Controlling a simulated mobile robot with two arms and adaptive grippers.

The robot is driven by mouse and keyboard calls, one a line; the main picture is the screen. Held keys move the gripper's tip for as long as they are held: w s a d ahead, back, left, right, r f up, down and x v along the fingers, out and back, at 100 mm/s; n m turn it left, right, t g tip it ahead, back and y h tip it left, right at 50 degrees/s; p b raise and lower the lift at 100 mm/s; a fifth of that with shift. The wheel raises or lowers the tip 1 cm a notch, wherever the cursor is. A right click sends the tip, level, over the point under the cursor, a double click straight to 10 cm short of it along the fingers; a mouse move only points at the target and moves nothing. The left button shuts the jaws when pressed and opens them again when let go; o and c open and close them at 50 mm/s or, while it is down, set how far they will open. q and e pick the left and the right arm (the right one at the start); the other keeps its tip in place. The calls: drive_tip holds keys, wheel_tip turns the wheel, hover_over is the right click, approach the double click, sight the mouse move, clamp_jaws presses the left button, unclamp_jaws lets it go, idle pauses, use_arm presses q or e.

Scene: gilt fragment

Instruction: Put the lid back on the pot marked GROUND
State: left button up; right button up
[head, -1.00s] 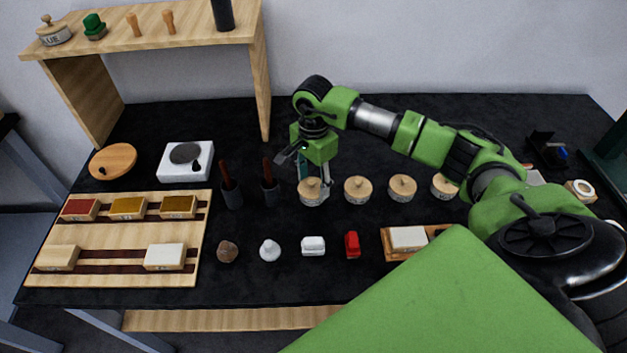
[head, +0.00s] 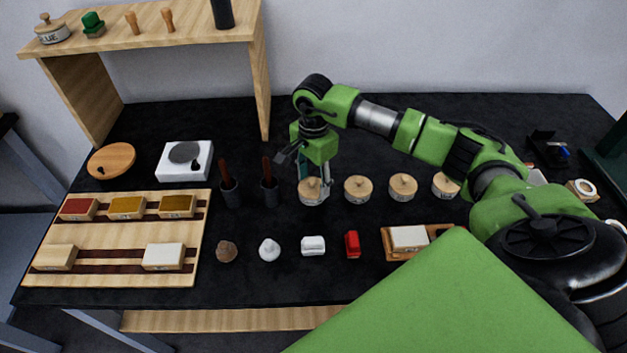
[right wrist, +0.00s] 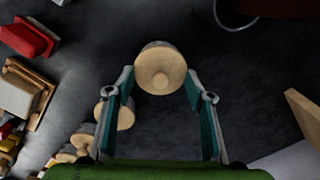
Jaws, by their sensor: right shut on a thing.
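My right gripper (head: 313,182) points down over the leftmost pot (head: 311,201) of a row of squat pale pots. It is shut on that pot's round wooden lid (head: 309,187). In the right wrist view the lid (right wrist: 160,68) sits between the two fingertips, with its knob facing the camera. The lid appears to rest on the pot or just above it; I cannot tell which. The label on this pot is too small to read. My left gripper is not in view.
More lidded pots (head: 358,189) stand close to the right. Dark holders with red-handled tools (head: 269,190) stand just left. Lumps and small blocks (head: 313,246) lie in front. A wooden shelf (head: 170,45) with another lidded pot (head: 52,31) is at back left.

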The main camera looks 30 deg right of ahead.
idle(0.3)
drive_tip(key=o, duration=1)
drive_tip(key=o, duration=0.5)
drive_tip(key=shift+c, duration=0.2)
drive_tip(key=shift+r, duration=0.1)
drive_tip(key=shift+r+p, duration=1.85)
drive_tip(key=shift+r, duration=1.6)
